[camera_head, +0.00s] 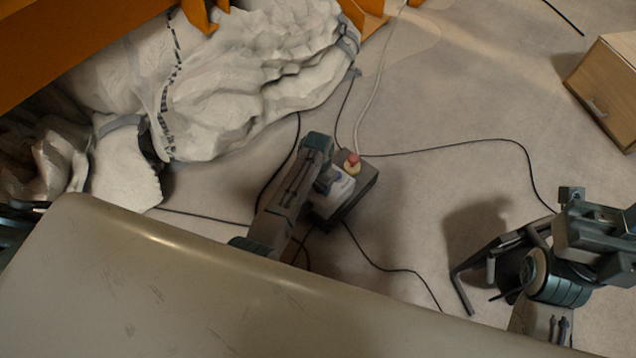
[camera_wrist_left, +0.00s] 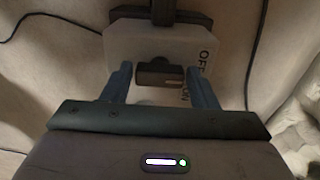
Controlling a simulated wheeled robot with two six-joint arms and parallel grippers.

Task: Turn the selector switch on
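The switch box (camera_head: 359,183) stands on the floor, dark-sided with a pale top face and a red button on a yellow base (camera_head: 352,162). In the left wrist view its pale plate (camera_wrist_left: 190,50) bears the letters OFF and ON. The black selector switch knob (camera_wrist_left: 158,74) sits on that plate, lying crosswise. My left gripper (camera_wrist_left: 161,82) is open, with one blue finger on each side of the knob and visible gaps. In the head view my left gripper (camera_head: 324,184) is over the box, and the arm hides the knob.
Black cables (camera_head: 455,146) and a pale hose (camera_head: 375,85) run over the floor by the box. A large white wrapped load (camera_head: 215,95) lies at the upper left beside orange beams (camera_head: 60,45). A wooden cabinet (camera_head: 605,85) stands at the upper right. The floor between is mostly clear.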

